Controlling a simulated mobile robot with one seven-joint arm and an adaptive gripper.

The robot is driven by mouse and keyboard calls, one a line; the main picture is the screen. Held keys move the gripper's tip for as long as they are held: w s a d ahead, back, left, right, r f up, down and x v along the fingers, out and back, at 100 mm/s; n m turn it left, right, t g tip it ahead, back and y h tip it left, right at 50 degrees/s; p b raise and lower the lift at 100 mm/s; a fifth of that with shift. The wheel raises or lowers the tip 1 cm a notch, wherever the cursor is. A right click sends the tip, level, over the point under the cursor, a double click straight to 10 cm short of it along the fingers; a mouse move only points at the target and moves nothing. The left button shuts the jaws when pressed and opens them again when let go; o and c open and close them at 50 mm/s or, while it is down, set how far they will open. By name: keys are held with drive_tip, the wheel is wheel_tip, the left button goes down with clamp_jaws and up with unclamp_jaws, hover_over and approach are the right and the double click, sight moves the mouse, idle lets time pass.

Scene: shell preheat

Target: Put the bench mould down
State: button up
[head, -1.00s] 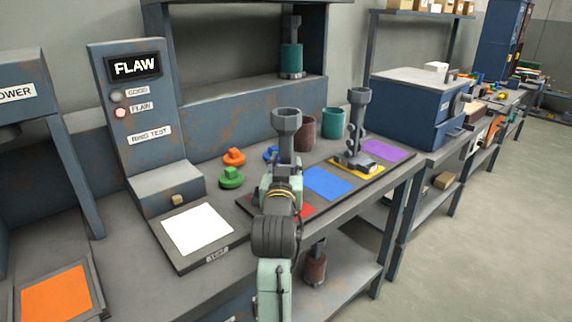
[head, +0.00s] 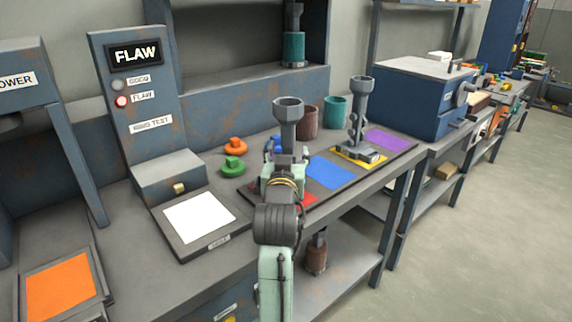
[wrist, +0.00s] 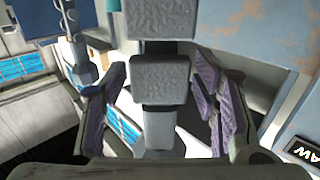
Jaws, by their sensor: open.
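The bench mould (head: 288,125) is a grey post with a wide cup-shaped top. In the head view it stands upright by the red pad (head: 307,199), at the near end of the row of coloured pads. My gripper (head: 285,170) is low at the mould and hides its foot and most of the pad. In the wrist view, my gripper (wrist: 161,95) is open, with a purple-grey finger on each side of the grey mould (wrist: 158,78). Gaps show between the fingers and the post. Whether the foot rests fully on the pad is hidden.
A similar grey mould (head: 358,125) stands on the yellow pad. Blue (head: 331,172) and purple (head: 391,140) pads look bare. Brown (head: 309,122) and teal (head: 335,112) cups stand behind. Orange (head: 235,145) and green (head: 232,164) pieces lie left. The white pad (head: 200,218) is clear.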

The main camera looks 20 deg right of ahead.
drive_tip(key=p+v, duration=1.1)
drive_tip(key=p, duration=0.1)
drive_tip(key=shift+s, duration=0.35)
drive_tip(key=shift+a, duration=0.2)
